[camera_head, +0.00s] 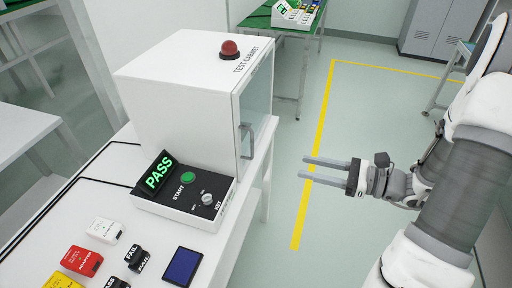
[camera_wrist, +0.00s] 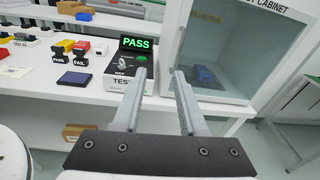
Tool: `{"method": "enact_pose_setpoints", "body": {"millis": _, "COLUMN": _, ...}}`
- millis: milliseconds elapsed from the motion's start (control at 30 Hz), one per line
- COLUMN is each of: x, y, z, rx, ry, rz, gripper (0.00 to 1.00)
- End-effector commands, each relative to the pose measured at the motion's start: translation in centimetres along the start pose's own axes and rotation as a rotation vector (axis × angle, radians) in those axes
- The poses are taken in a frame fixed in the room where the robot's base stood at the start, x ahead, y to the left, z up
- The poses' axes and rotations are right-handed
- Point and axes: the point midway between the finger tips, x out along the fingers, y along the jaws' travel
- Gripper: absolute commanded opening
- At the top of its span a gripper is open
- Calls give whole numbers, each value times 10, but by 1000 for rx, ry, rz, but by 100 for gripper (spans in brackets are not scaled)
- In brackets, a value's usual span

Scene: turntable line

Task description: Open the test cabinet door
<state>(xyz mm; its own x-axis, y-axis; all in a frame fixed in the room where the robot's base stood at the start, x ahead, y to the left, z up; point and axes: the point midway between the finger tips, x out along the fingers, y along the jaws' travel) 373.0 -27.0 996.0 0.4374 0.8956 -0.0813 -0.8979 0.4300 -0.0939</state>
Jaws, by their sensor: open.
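The white test cabinet (camera_head: 180,95) stands on the white bench, with a red dome light on top. Its glass-paned door (camera_head: 256,110) is on the right side and looks shut, with a grey bar handle (camera_head: 246,140). In the wrist view the door (camera_wrist: 215,50) is ahead and to the right, and a blue item (camera_wrist: 204,76) shows behind the glass. The handle (camera_wrist: 182,42) is near the door's left edge there. My gripper (camera_head: 308,169) is open and empty, in the air to the right of the door and apart from it. It also shows in the wrist view (camera_wrist: 158,75).
A control box (camera_head: 185,190) with a lit PASS sign, green START button and key switch stands before the cabinet. A dark blue pad (camera_head: 182,266), adapters and stamps lie on the bench (camera_head: 130,225). Floor with a yellow line (camera_head: 318,130) is clear right of the bench.

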Motion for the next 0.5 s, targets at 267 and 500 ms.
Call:
{"method": "enact_pose_setpoints", "body": {"millis": 267, "x": -17, "y": -19, "z": -24, "rx": 98, "ry": -76, "rz": -135, "gripper": 42}}
{"method": "enact_pose_setpoints", "body": {"millis": 500, "x": 12, "y": -22, "z": -21, "rx": 99, "ry": -78, "rz": -131, "gripper": 42}}
